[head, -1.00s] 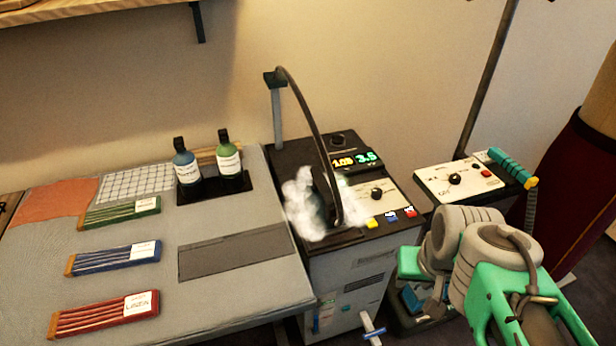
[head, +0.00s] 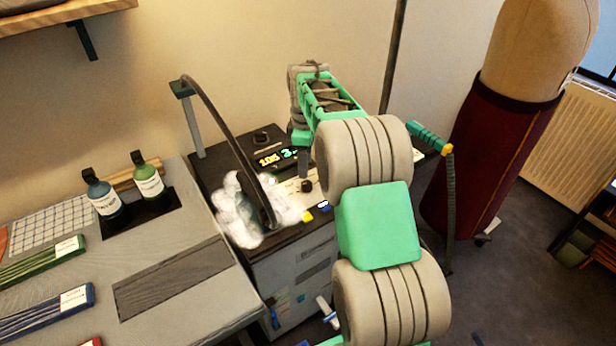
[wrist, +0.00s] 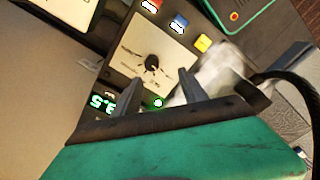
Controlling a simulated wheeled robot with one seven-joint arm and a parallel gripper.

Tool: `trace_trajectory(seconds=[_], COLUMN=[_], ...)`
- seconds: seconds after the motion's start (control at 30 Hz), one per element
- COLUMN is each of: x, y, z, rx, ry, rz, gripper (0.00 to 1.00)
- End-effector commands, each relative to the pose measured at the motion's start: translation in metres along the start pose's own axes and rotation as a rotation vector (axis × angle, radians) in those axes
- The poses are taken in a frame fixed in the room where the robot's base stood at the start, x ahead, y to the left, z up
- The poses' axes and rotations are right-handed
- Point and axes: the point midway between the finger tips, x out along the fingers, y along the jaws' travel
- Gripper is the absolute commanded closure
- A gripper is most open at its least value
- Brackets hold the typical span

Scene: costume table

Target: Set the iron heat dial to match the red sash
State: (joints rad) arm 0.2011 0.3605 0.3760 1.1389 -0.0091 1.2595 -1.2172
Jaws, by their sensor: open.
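The heat dial is a small dark knob (head: 306,186) on the pale panel of the steam station. In the wrist view the dial (wrist: 152,63) sits just beyond my fingertips, with scale marks around it; I cannot read its setting. My gripper (wrist: 157,86) is open and empty, its two dark fingers apart and not around the knob. In the head view my arm reaches over the station, with a dark finger (head: 303,164) above the panel. The red sash (head: 92,342) shows only a corner at the bottom left edge.
Yellow (wrist: 203,43), blue (wrist: 179,24) and red tabs line the panel. Blue and green bundles lie on the grey table. A dress form (head: 495,170) stands right.

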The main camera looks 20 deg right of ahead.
Motion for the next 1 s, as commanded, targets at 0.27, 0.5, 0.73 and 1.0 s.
trace_trajectory(seconds=[0.27, 0.5, 0.73, 1.0], x=[0.03, 0.075, 0.093, 0.093], y=[0.021, 0.02, 0.02, 0.02], z=[0.007, 0.008, 0.007, 0.007], rx=[-0.097, -0.093, -0.093, -0.093], ry=[-0.007, -0.006, -0.006, -0.005], rz=[-0.025, -0.022, -0.02, -0.019], gripper=[0.5, 0.5, 0.5, 0.58])
